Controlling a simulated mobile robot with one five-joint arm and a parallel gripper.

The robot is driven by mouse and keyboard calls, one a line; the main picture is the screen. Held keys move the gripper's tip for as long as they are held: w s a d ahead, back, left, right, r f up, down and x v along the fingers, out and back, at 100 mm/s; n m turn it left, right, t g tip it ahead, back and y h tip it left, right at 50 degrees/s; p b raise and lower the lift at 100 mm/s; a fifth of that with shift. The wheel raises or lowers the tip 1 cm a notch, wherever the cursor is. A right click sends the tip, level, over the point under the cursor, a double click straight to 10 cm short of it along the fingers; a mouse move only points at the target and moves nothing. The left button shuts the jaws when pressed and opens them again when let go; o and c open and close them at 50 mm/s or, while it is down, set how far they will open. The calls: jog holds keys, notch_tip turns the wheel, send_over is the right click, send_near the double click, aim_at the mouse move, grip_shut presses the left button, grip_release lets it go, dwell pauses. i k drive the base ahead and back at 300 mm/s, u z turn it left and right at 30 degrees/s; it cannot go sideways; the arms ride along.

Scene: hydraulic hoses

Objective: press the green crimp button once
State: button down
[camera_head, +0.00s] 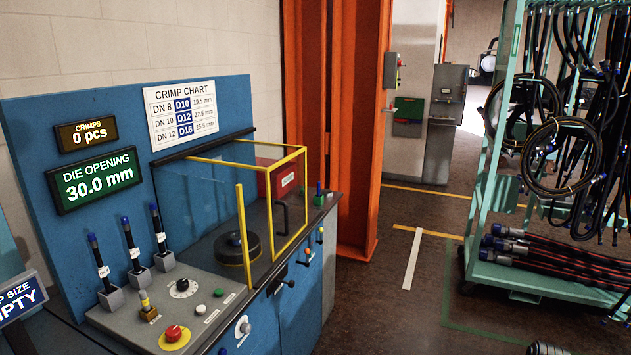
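The green button (219,293) sits on the grey control panel (130,318) of the blue crimping machine, near the panel's right edge. A white button (201,310) is just in front of it. A red mushroom button on a yellow base (173,334) is at the panel's front. A black dial (183,287) is to the green button's left. The label beside the button is too small to read. The crimps display (87,134) reads 0 pcs, and the die opening display (94,182) reads 30.0 mm. My gripper is not in view.
A yellow-framed clear guard (304,200) stands behind the panel around a dark round die head (237,247). Several black levers (130,245) rise at the panel's left. A hose rack (490,200) stands right. Open floor (400,310) lies between machine and rack.

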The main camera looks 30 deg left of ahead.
aim_at(218, 292)
jog(key=u, duration=0.05)
jog(key=i, duration=2.55)
jog(key=u, duration=3.25)
